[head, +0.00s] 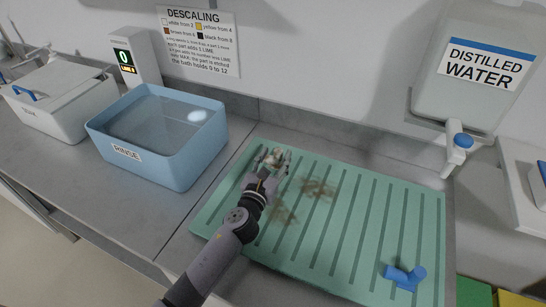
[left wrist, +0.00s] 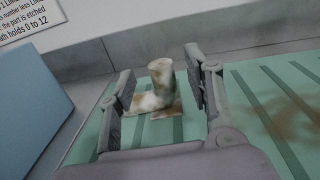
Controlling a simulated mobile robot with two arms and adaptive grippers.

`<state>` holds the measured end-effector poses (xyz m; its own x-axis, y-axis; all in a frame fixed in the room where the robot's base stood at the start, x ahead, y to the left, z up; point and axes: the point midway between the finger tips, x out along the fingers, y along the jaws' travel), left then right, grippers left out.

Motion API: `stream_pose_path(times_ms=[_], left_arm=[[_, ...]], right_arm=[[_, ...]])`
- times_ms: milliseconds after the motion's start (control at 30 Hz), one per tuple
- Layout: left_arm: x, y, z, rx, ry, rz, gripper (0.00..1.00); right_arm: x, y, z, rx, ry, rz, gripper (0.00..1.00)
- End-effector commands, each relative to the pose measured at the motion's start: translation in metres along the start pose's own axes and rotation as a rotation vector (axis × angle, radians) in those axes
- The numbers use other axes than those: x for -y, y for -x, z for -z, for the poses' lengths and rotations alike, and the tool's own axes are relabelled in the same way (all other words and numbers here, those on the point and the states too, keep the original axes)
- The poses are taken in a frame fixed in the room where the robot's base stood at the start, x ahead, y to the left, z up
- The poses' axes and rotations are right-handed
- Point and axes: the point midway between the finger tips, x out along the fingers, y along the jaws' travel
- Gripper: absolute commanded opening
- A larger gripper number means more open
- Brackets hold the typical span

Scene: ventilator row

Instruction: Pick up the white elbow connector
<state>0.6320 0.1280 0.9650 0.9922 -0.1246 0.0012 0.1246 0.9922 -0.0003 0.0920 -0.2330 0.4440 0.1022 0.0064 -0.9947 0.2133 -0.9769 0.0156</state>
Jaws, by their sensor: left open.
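The white elbow connector (head: 276,154) lies on the green ribbed drain mat (head: 360,200), near its back left corner. In the left wrist view the elbow connector (left wrist: 160,88) is white with brown stains, one end pointing up and the other low on the mat. My left gripper (head: 273,161) is open, with its fingers on either side of the connector. In the left wrist view the left gripper (left wrist: 162,80) frames the connector with gaps visible on both sides. My right gripper is not in view.
A blue rinse bin (head: 190,155) with liquid stands left of the mat. A blue elbow piece (head: 405,276) lies at the mat's front right. Brown stains mark the mat. A distilled water tank (head: 470,75) with a tap hangs at the back right. The mat's middle is clear.

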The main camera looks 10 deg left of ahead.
Motion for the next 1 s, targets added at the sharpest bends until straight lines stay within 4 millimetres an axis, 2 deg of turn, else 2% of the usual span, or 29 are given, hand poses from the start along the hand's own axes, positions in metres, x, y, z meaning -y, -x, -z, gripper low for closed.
stream_pose_path(times_ms=[100,200,467,1000], left_arm=[[0.001,-0.018,-0.001,0.001,0.0,-0.001,0.47],[0.001,-0.025,0.0,0.0,0.001,-0.001,0.47],[0.001,-0.027,0.0,0.0,0.0,0.0,0.46],[0.001,-0.026,0.0,0.0,0.0,0.0,0.1]], right_arm=[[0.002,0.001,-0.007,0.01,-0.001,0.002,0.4],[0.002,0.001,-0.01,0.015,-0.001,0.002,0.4],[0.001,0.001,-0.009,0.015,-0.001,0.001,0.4],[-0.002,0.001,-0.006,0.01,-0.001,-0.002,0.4]])
